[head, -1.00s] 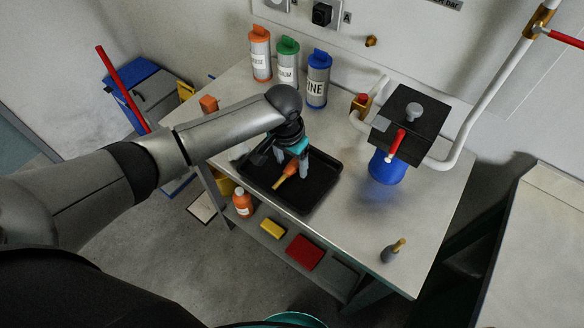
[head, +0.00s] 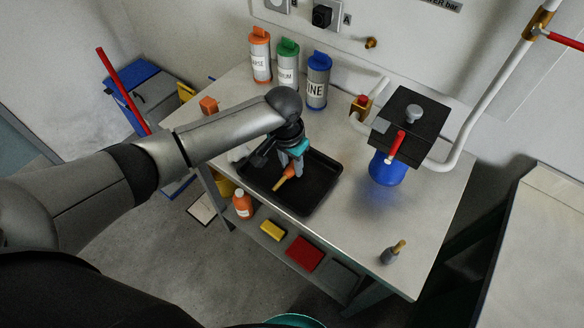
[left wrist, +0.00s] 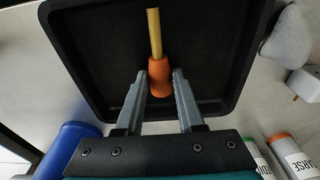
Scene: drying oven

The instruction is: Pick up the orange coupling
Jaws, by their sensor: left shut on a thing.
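The orange coupling (head: 290,173) has a tan stem and is over the black tray (head: 320,205) on the bench. In the left wrist view the coupling (left wrist: 160,76) is between my two fingertips, its stem pointing away from the gripper. My left gripper (head: 291,168) comes down from above and is shut on the coupling; it also shows in the left wrist view (left wrist: 160,78). I cannot tell whether the coupling still touches the tray floor. The fingers hide part of it in the head view. My right gripper is not in view.
Orange, green and blue-capped canisters (head: 288,66) stand behind the tray. A blue vessel (head: 387,168) under a black box stands to the right. A grey tool with a tan handle (head: 393,252) is near the front right edge. The bench between them is clear.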

